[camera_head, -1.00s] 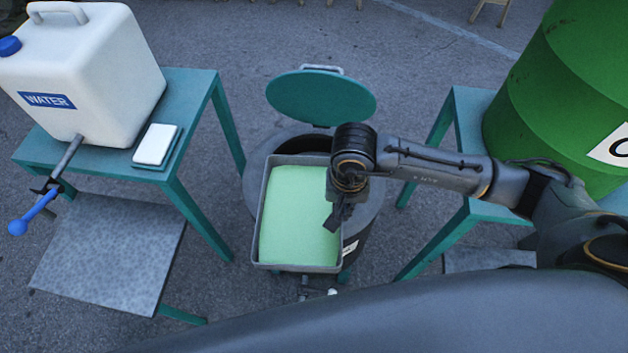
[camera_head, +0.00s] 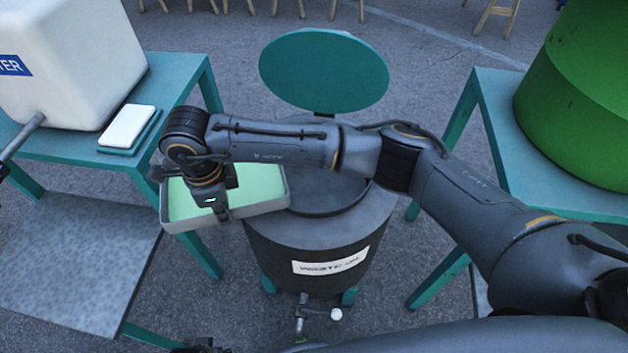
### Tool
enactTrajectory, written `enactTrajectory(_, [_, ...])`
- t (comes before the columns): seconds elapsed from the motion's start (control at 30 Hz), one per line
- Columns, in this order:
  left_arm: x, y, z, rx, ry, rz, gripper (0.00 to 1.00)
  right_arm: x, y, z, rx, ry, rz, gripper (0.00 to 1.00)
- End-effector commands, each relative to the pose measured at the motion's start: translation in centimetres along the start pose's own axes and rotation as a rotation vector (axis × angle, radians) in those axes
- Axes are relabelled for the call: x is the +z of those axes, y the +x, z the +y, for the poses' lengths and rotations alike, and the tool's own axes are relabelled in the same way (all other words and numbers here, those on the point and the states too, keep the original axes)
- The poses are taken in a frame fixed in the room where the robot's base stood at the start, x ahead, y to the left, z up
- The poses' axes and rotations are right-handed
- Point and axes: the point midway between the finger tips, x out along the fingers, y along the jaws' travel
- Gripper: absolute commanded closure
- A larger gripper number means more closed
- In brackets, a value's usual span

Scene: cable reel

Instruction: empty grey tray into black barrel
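The grey tray (camera_head: 260,207) holds a light green filling and looks about level. It is just left of the black barrel's top, with its right end overlapping the barrel's edge in the picture. The black barrel (camera_head: 318,240) stands upright with a white label, and its round teal lid (camera_head: 325,70) is raised at the back. My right gripper (camera_head: 216,212) points down at the tray's near wall and appears shut on it; the fingertips are mostly hidden. Only a small dark part, perhaps my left gripper (camera_head: 204,347), shows at the bottom edge.
A teal table (camera_head: 190,80) with a white water container (camera_head: 85,60) stands at the left. A grey platform (camera_head: 75,260) is low in front of it. A green drum (camera_head: 585,100) stands on another teal table (camera_head: 500,130) at the right. A tap (camera_head: 303,315) sticks out at the barrel's front.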

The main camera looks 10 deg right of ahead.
Motion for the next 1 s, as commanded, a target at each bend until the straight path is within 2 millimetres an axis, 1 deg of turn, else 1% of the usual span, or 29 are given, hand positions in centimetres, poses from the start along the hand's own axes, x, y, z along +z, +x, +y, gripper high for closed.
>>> enactTrajectory(0.03, [-0.3,0.9,0.0,-0.001,-0.001,0.009,0.60,1.3,1.1,-0.1,-0.005,0.054,-0.001,1.00])
enactTrajectory(0.2, [-1.4,0.5,-0.1,-0.003,-0.003,0.022,0.60,4.4,1.8,-0.3,-0.006,0.244,0.001,1.00])
enactTrajectory(0.3, [-1.8,0.1,-0.1,-0.003,-0.005,0.027,0.60,5.6,2.0,-0.2,-0.006,0.328,0.003,1.00])
enactTrajectory(0.4, [-2.1,-0.3,-0.2,-0.004,-0.005,0.031,0.60,6.4,2.1,-0.2,-0.006,0.385,0.004,1.00])
enactTrajectory(0.57, [-2.3,-0.7,-0.2,-0.005,-0.006,0.032,0.60,6.9,1.9,-0.1,-0.004,0.425,0.005,1.00])
enactTrajectory(0.83, [-2.3,-0.8,-0.2,-0.005,-0.006,0.032,0.60,6.9,1.8,-0.1,-0.004,0.427,0.004,1.00])
enactTrajectory(1.0, [-1.9,-0.1,-0.1,-0.004,-0.005,0.027,0.60,6.5,1.4,-0.2,0.005,0.426,-0.023,1.00])
